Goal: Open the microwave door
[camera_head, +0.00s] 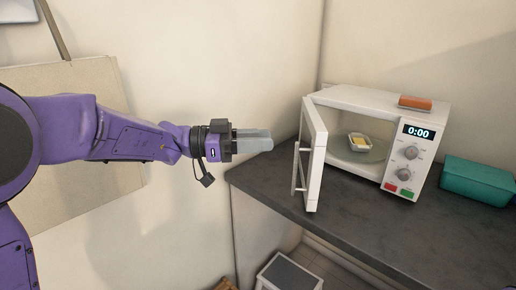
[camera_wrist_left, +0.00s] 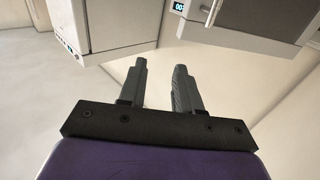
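The white microwave (camera_head: 356,97) stands on the dark counter, its display reading 0:00. Its door (camera_head: 315,158) is swung wide open toward the front, hinged at the left, with a vertical handle (camera_head: 297,168) on its outer face. Inside, a small white dish with yellow content (camera_head: 360,142) sits on the turntable. My left gripper (camera_head: 268,141) is left of the door, apart from it, pointing right. In the left wrist view, the left gripper (camera_wrist_left: 160,66) has a gap between its two fingers and nothing in it. My right gripper is not in view.
An orange-brown block (camera_head: 415,102) lies on top of the microwave. A teal container (camera_head: 478,181) stands to its right on the counter (camera_head: 340,222). The counter in front is clear. A box-like object (camera_head: 290,273) stands below the counter edge. A wall is behind my left arm.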

